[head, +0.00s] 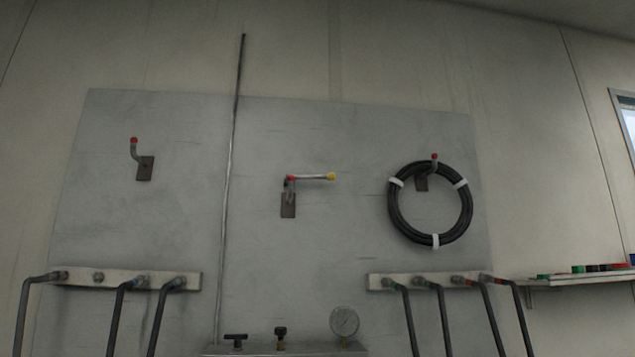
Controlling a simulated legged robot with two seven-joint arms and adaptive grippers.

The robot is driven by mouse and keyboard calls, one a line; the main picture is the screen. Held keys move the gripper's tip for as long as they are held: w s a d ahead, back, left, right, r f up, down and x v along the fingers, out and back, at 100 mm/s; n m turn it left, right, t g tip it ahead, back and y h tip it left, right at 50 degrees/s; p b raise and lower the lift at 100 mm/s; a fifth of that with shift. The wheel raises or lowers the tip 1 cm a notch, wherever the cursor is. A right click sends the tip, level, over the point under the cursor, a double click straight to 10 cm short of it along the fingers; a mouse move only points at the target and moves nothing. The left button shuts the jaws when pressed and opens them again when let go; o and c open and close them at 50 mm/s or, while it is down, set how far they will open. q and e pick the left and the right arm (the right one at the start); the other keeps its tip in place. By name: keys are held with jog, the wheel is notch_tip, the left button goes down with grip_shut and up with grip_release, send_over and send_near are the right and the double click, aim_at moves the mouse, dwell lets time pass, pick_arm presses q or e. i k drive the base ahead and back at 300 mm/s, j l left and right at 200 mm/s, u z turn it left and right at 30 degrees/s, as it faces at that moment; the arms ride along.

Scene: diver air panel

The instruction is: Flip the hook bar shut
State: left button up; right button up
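The hook bar (312,177) is a short pale metal bar with a yellow tip, on the middle hook (288,205) of the grey wall panel. It sticks out level to the right from the red end at the top of the hook. Its yellow tip is free and touches nothing I can see. Nothing hangs on this hook. Neither of my grippers is in view.
A red-tipped hook (142,163) at left is empty. A coiled black hose (430,237) hangs on the right hook. Below are two manifolds (122,280) with dark hoses, a gauge (344,321) and valves. A thin vertical pipe (230,170) runs left of the middle hook.

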aim_at(331, 177)
jog(key=l+u, duration=0.15)
jog(key=l, duration=0.8)
jog(key=i+l, duration=0.1)
jog(key=l, duration=0.3)
jog(key=i+l, duration=0.1)
jog(key=l, duration=0.3)
jog(key=i+l+z, duration=0.1)
jog(key=l, duration=0.35)
jog(key=i+l, duration=0.15)
jog(key=l, duration=0.25)
jog(key=i+l, duration=0.1)
jog(key=l, duration=0.3)
jog(key=i+l+z, duration=0.1)
jog(key=l, duration=0.3)
